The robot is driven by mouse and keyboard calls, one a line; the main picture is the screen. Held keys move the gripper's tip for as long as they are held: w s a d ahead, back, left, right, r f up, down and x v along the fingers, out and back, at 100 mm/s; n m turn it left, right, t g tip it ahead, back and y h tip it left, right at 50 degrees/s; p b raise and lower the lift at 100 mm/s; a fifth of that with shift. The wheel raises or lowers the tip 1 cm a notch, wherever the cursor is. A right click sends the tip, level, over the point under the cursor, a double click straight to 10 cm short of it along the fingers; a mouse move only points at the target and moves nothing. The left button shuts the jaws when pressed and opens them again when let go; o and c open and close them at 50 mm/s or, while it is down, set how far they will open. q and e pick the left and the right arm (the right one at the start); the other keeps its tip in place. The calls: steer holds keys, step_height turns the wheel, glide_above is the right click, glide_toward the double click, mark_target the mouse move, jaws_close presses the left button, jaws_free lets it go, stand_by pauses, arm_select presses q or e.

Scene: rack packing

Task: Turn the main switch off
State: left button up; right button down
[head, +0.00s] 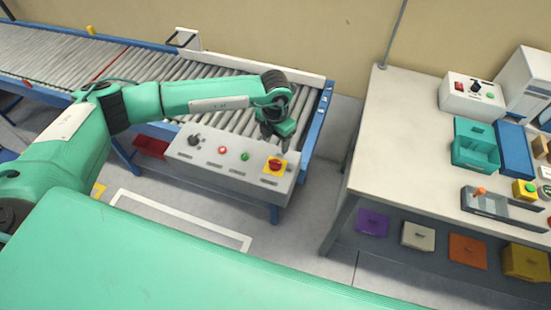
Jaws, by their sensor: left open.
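A grey control panel (215,165) stands at the front of the roller conveyor's right end. At its right end is a red knob on a yellow plate, which looks like the main switch (274,166); its labels are too small to read. A black knob (194,139), a red button (222,150) and a green button (245,156) sit to its left. My left gripper (275,138) is open and points down just behind and above the yellow plate. I cannot tell whether it touches anything. My right gripper is not in view.
The conveyor (120,65) runs along the wall, with a blue frame. A red bin (151,147) is beside the panel's left end. A pale workbench (405,140) at right holds a teal crate (475,146) and a switch box (470,95). Floor lies between them.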

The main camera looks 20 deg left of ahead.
mark_target(275, 162)
arm_select(q)
step_height(275, 162, down, 10)
steer(key=p, duration=0.3)
steer(key=shift+d+r, duration=0.1)
steer(key=shift+r, duration=0.1)
steer(key=shift+f, duration=0.8)
steer(key=shift+c, duration=0.2)
steer(key=c, duration=0.9)
steer(key=shift+o, duration=0.2)
